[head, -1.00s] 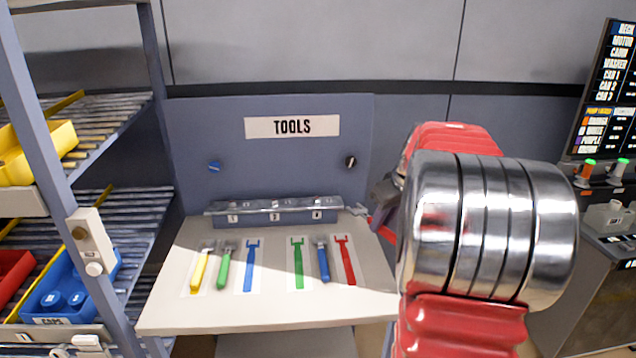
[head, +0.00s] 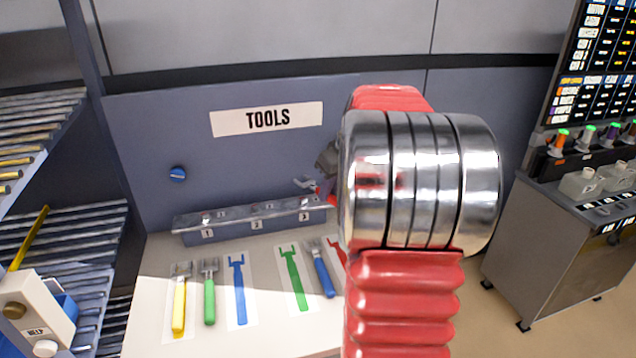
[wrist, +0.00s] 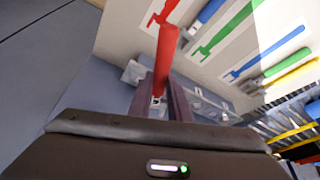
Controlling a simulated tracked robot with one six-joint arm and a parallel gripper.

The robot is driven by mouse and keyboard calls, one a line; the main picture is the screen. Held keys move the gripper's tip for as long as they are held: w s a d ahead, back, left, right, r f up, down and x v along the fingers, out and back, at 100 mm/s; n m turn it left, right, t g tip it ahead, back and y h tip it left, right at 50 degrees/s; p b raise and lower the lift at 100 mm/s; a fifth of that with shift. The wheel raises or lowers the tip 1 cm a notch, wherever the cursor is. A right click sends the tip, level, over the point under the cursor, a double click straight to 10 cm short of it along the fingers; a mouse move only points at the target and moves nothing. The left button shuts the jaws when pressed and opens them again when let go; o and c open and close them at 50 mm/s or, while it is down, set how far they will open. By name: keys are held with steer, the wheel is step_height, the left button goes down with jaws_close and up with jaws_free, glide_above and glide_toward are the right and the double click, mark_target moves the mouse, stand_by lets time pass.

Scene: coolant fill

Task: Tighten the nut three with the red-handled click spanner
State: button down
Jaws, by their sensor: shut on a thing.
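The red-handled click spanner (head: 331,199) shows its grey head just above the right end of the rail; most of it is hidden behind my arm. Its red handle (wrist: 165,62) stands up between the fingers of my gripper (wrist: 160,97) in the wrist view. My gripper is shut on that handle. Nut three (head: 305,203) is at the rail's right end, above the label 3. The spanner head appears close to it, but I cannot tell whether they touch.
The numbered rail (head: 235,227) stands at the back of the tool table (head: 150,335). Yellow (head: 179,305), green (head: 209,300) and blue (head: 322,270) tools lie in front, beside coloured outlines. A shelf rack (head: 90,225) is at left, a grey cabinet (head: 545,240) at right.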

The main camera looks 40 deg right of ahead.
mark_target(330, 195)
steer(key=shift+w+a, duration=0.2)
steer(key=shift+w, duration=0.35)
steer(key=shift+s+d, duration=0.1)
steer(key=shift+s, duration=0.1)
steer(key=shift+f, duration=1.95)
steer(key=shift+r, duration=0.1)
steer(key=shift+f, duration=1.55)
